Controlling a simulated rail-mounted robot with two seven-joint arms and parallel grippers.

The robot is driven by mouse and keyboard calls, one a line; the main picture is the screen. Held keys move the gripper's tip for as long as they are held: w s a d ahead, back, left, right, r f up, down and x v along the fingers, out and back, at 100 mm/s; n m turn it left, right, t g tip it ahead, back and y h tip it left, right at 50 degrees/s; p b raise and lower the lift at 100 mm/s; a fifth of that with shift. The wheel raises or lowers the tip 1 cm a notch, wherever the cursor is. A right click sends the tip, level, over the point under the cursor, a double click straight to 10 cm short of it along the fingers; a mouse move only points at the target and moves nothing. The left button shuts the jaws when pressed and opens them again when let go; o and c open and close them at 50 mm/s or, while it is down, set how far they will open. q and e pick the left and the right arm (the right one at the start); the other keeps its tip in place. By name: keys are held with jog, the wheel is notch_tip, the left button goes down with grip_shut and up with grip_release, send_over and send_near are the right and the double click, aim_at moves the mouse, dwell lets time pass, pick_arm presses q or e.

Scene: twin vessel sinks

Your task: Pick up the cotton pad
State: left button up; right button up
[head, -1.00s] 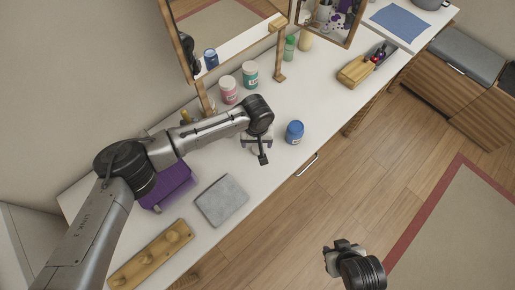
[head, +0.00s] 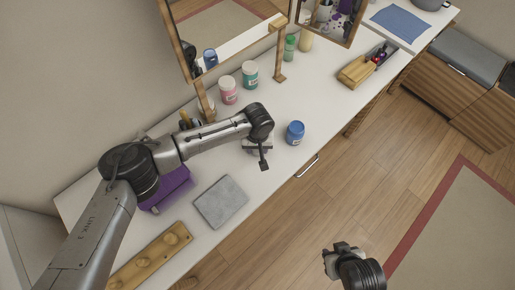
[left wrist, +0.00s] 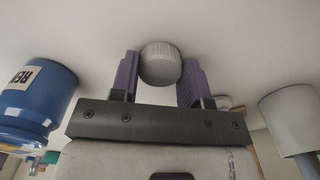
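The cotton pad (left wrist: 160,64) shows in the left wrist view as a small, round, pale grey-white thing with fine ridges. It lies between the two purple fingers of my left gripper (left wrist: 160,78), very close to both. I cannot tell whether the fingers press on it. In the head view my left gripper (head: 259,151) is low over the white counter, left of the blue jar, and hides the pad's spot. My right gripper (head: 338,252) hangs over the wooden floor, away from the counter, with nothing visible in it; its finger gap is unclear.
The blue jar (head: 295,132) stands close to the right of my left gripper. Pink (head: 228,91) and teal (head: 250,74) jars stand behind, near the mirror frame. A grey cloth (head: 220,201), a purple thing (head: 168,186) and a wooden peg rack (head: 150,258) lie nearer left.

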pick_arm(q)
jog(key=shift+c, duration=1.4)
jog(key=shift+r, duration=0.55)
jog(key=r, duration=0.1)
jog(key=r+p, duration=0.1)
jog(key=r, duration=0.1)
jog(key=shift+w+d+r, duration=0.1)
jog(key=shift+d+r, duration=0.2)
jog(key=shift+d, duration=0.05)
jog(key=shift+w+d+r, duration=0.7)
jog(key=shift+d+r, duration=0.35)
jog(key=shift+d, duration=0.65)
jog(key=shift+w+d+r, duration=0.75)
jog(key=shift+d+r, duration=0.35)
jog(key=shift+d, duration=0.55)
jog(key=shift+w+d+r, duration=0.7)
jog(key=shift+d+r, duration=0.35)
jog(key=shift+d, duration=0.65)
